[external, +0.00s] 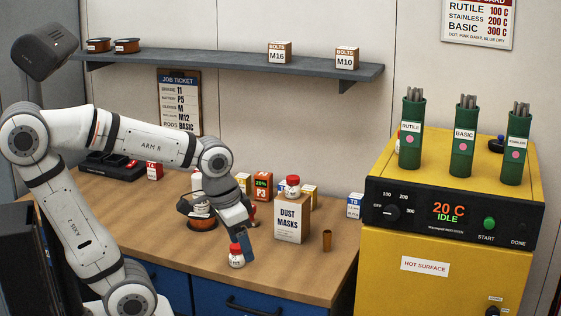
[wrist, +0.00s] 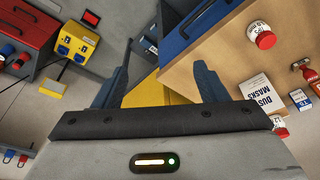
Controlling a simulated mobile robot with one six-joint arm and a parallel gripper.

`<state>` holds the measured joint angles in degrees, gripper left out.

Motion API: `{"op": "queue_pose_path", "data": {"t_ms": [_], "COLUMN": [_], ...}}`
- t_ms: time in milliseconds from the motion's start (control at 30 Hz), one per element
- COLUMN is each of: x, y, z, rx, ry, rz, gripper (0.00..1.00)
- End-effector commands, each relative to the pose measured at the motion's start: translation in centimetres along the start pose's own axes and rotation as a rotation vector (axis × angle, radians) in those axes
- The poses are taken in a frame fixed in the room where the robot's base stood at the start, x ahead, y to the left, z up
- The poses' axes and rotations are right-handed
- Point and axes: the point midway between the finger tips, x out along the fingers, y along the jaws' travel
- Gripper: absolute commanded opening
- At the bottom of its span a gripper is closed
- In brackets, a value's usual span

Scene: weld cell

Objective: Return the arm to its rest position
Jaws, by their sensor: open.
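My arm reaches out over the wooden workbench (external: 280,262) from the left, bent at the elbow. My gripper (external: 243,243) points downward above the front part of the bench. In the wrist view my gripper (wrist: 160,84) has its two dark fingers wide apart, with nothing between them. A small white jar with a red lid (external: 236,262) appears right beside the fingertips in the external view. In the wrist view the jar (wrist: 264,38) lies off to the right of the fingers, outside the gap.
A Dust Masks box (external: 291,222), with a red-lidded jar (external: 292,187) on top, stands right of my gripper. The yellow oven (external: 440,286) holds green rod tubes. A grey shelf (external: 230,63) runs along the wall above the bench.

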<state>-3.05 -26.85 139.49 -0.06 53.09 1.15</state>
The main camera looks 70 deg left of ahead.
Motion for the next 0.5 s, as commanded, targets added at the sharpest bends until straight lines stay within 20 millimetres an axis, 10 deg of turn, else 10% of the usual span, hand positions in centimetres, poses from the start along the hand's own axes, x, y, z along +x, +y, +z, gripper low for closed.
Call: {"op": "queue_pose_path", "data": {"t_ms": [500], "x": [0.7], "y": [1.5], "z": [2.1], "rx": [0.035], "ry": [0.014], "rz": [0.015], "gripper": [0.66]}}
